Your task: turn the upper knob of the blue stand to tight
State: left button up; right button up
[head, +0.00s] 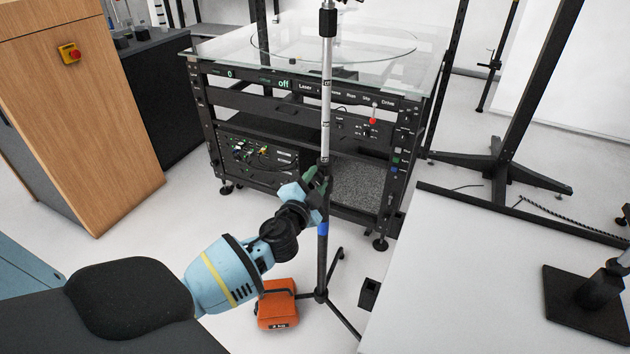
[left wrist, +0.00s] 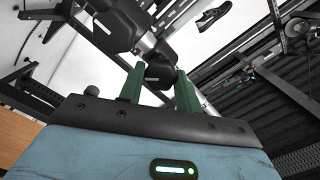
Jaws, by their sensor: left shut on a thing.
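The blue stand (head: 323,228) is a thin upright pole with a blue band low on its shaft and spread legs on the floor. Its upper part is silver with dark marks. My left gripper (head: 317,181) reaches the pole at the dark collar above the blue band. In the left wrist view its green fingers (left wrist: 160,88) are shut on the black upper knob (left wrist: 161,74) at the pole. The fingers hide part of the knob in the head view, and I cannot read its turn angle. My right gripper is not in view.
A glass-topped black rack (head: 290,112) stands right behind the pole. An orange weight (head: 277,306) lies by the stand's legs. A white table (head: 470,290) is at the right, with a black-based stand (head: 590,306). A wooden cabinet (head: 80,120) is at the left.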

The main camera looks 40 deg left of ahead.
pick_arm(q)
jog(key=m+p, duration=0.1)
jog(key=m, duration=0.7)
jog(key=shift+p, duration=0.3)
jog(key=shift+m, duration=0.6)
jog(key=o, duration=1)
jog(key=shift+f, duration=0.1)
